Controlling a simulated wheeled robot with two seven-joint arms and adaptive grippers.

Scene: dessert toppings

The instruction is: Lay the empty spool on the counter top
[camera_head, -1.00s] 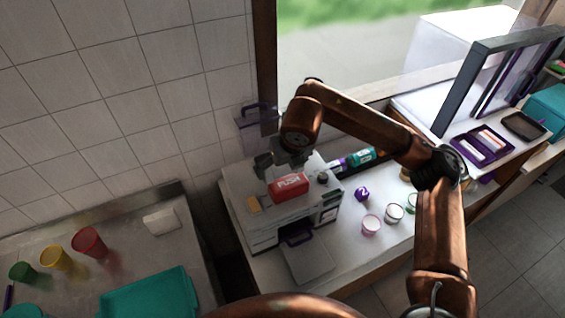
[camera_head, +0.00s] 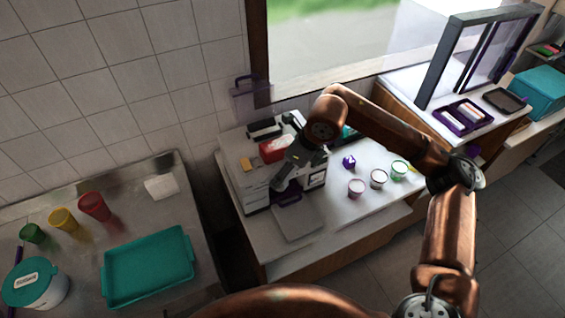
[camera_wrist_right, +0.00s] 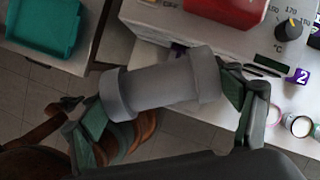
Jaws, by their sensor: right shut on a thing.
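The empty grey spool (camera_wrist_right: 160,86) is held between the two fingers of my right gripper (camera_wrist_right: 168,106) in the right wrist view, one finger at each flanged end. In the head view my right gripper (camera_head: 290,168) is in front of the white machine, and the spool there is small and hard to tell from the fingers. The spool is in the air, above the front of the machine. The white counter top (camera_head: 335,215) has bare room in front of and right of the machine. My left gripper is not in view.
The white machine (camera_head: 240,178) carries a red box (camera_head: 273,149). A purple cube (camera_head: 349,161) and small cups (camera_head: 356,188) stand right of it. The steel counter at left holds a teal tray (camera_head: 150,265), coloured cups (camera_head: 94,206) and a lidded tub (camera_head: 36,284).

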